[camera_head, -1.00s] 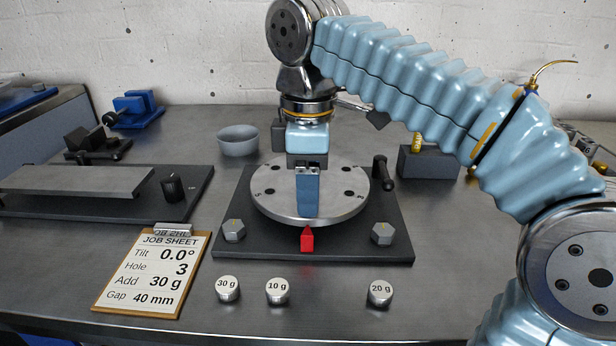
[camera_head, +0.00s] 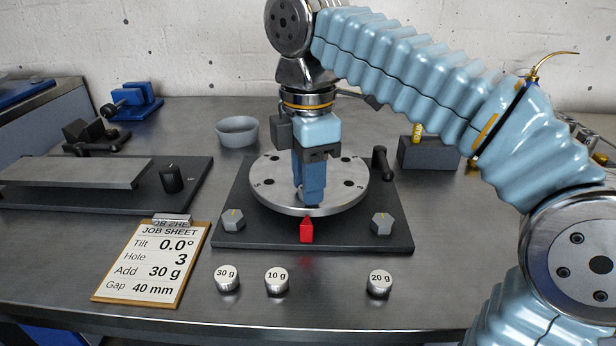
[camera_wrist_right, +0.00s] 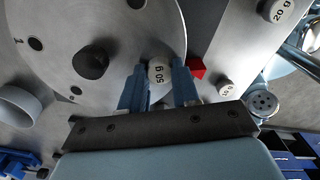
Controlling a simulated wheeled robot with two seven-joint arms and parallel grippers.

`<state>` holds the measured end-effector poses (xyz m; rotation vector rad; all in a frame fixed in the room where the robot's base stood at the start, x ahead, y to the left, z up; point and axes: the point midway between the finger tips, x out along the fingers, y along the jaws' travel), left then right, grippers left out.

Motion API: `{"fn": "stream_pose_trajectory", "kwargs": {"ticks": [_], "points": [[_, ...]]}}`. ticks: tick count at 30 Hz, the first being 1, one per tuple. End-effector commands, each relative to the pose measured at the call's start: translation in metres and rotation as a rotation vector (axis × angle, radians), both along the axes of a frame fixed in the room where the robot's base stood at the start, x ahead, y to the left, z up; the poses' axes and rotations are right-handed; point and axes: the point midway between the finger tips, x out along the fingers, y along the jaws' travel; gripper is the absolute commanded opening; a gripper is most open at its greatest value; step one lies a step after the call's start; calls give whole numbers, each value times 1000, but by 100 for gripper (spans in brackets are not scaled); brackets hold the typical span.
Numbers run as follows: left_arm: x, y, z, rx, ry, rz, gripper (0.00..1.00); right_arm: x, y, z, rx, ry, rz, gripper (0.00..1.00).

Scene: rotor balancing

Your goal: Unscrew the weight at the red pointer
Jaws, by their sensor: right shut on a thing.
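The rotor disc (camera_head: 270,192) lies flat on a dark base plate, and the red pointer (camera_head: 306,231) stands at its front edge. My right gripper (camera_head: 311,198) points straight down at the disc's rim just behind the pointer. In the right wrist view its blue fingers (camera_wrist_right: 158,88) are shut on a round weight (camera_wrist_right: 159,72) marked 50 g, at the rim beside the red pointer (camera_wrist_right: 196,68). My left gripper is not in view.
Loose weights of 30 g (camera_head: 227,279), 10 g (camera_head: 277,281) and 20 g (camera_head: 380,283) stand in front of the base. A job sheet (camera_head: 153,262) lies at left. A grey bowl (camera_head: 237,132) stands behind, and a black-knobbed handle (camera_head: 381,160) rises at the base's right.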

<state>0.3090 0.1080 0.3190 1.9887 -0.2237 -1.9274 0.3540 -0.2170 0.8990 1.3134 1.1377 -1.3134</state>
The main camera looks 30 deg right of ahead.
Motion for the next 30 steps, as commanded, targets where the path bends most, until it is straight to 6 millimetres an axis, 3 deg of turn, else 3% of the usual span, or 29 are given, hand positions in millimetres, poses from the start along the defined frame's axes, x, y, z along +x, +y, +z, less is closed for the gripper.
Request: {"fn": "stream_pose_trajectory", "kwargs": {"ticks": [15, 19, 30], "points": [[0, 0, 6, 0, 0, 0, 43, 0, 1, 2, 1, 0, 1062, 1], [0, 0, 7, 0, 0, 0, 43, 0, 0, 1, 0, -1, 1182, 1], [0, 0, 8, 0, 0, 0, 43, 0, 0, 2, 0, -1, 1261, 1]]}}
